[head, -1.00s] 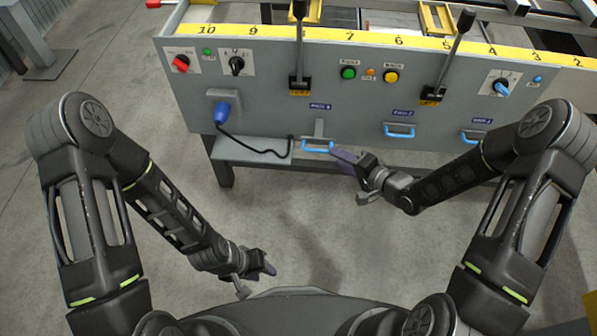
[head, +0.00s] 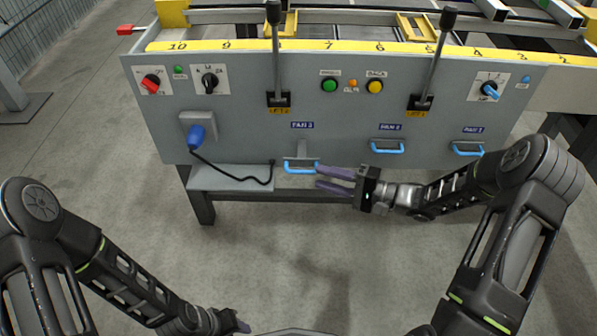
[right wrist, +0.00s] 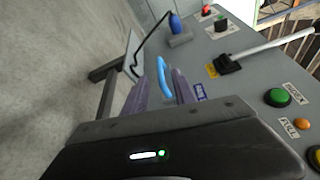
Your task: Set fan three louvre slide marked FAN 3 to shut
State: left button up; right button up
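The FAN 3 slide's blue handle (head: 300,168) is below its FAN 3 label (head: 302,125) on the grey panel. A grey stem shows above it, and it sits farther below its label than the other two handles. My right gripper (head: 319,178) is just right of the handle, its two purple fingers apart. In the right wrist view the blue handle (right wrist: 163,78) appears between the open fingers (right wrist: 161,92); contact cannot be told. My left gripper (head: 240,325) is low at the bottom edge, away from the panel, partly cut off.
Blue handles for FAN 2 (head: 387,147) and FAN 1 (head: 467,150) are to the right. A blue plug (head: 197,137) with a black cable is left, above a grey shelf (head: 230,178). Two black-knobbed levers (head: 274,60) (head: 436,60) rise above the panel.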

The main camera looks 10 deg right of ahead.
aim_at(300, 172)
jog(key=b+x, duration=0.2)
jog(key=x, duration=0.4)
jog(key=shift+w+a+f, duration=0.1)
jog(key=shift+w+a, duration=0.15)
jog(key=shift+a, duration=0.05)
jog(key=shift+w+a, duration=0.25)
jog(key=shift+a, duration=0.05)
jog(key=shift+c, duration=0.2)
grip_shut()
dwell(0.7)
